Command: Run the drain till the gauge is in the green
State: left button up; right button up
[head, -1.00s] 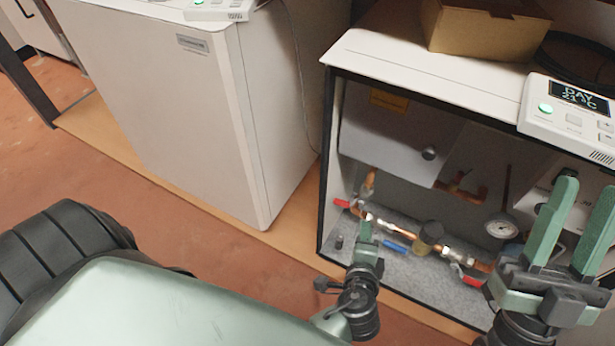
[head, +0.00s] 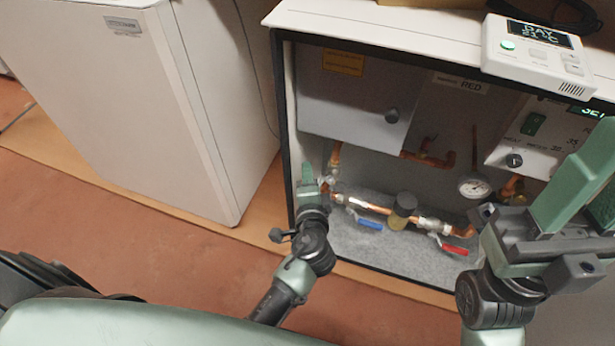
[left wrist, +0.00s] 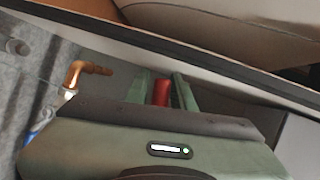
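The heat pump cabinet is open at the front, with copper pipes (head: 375,207) low inside. A round white gauge (head: 474,187) stands on the right; its reading is too small to tell. A blue lever (head: 370,225) and a red lever (head: 454,248) sit on the lower pipe. My left gripper (head: 308,178) is at the pipe's left end. In the left wrist view, a red handle (left wrist: 161,92) lies between its fingers (left wrist: 164,88); whether they press on it is unclear. My right gripper (head: 580,185) is open and empty at the cabinet's right front.
A thermostat panel (head: 535,55) reading DAY sits on the cabinet top. A grey box (head: 350,100) with a black knob and a control panel (head: 540,135) are inside. A closed white unit (head: 120,100) stands left, with a floor gap between.

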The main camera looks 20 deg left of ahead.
pick_arm(q)
jog(key=shift+w, duration=0.1)
grip_shut()
jog(key=f+n+h+p, duration=0.1)
jog(key=p, duration=0.1)
jog(key=d+f+n+h+p, duration=0.1)
jog(key=n, duration=0.1)
jog(key=shift+d+f+n+g+h+p, duration=0.15)
jog(key=shift+f+n+g+h+p, duration=0.15)
jog(key=shift+g+p, duration=0.1)
grip_release()
